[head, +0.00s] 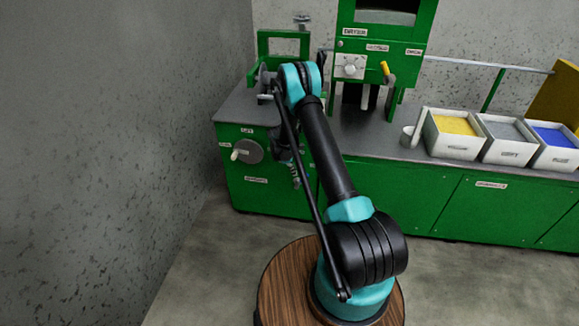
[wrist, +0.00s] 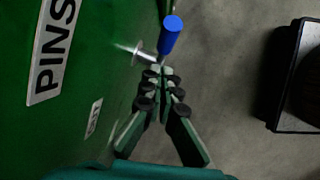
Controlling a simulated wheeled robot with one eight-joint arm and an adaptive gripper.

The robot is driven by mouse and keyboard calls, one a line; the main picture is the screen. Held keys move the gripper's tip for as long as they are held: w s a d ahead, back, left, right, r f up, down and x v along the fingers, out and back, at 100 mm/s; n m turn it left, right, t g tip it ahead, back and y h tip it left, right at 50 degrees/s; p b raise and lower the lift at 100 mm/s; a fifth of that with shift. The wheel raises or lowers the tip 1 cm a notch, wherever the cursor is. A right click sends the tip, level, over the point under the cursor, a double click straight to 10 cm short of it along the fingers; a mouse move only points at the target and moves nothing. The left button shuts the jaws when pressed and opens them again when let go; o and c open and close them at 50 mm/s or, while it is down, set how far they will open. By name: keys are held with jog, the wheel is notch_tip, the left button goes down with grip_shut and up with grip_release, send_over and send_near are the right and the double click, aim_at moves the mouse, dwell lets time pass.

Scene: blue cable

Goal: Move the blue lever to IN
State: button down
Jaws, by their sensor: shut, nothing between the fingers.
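The blue lever (wrist: 171,36) shows in the wrist view, with a blue handle and a thin metal shaft that meets the green panel (wrist: 100,75) at a round metal pivot. My gripper (wrist: 162,72) is shut and empty. Its fingertips are just below the lever's shaft in the picture; I cannot tell whether they touch it. A small white label (wrist: 93,117) is on the panel, its text too small to read surely. In the head view my gripper is mostly hidden behind my arm at the green cabinet (head: 265,190), and I do not make out the blue lever.
A large PINS sign (wrist: 55,45) is on the panel. A grey dial with a pale handle (head: 249,151) is on the cabinet front. Bins of yellow (head: 453,149), grey and blue material stand on the counter at right. A dark box-like shape (wrist: 295,75) shows at the wrist view's right.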

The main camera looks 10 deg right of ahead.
aim_at(299, 184)
jog(key=shift+s+d+f, duration=0.1)
jog(key=shift+d+f, duration=0.2)
jog(key=shift+d, duration=0.35)
jog(key=shift+s+d+f, duration=0.1)
jog(key=shift+d+f, duration=0.2)
jog(key=shift+d, duration=0.35)
jog(key=shift+d, duration=0.1)
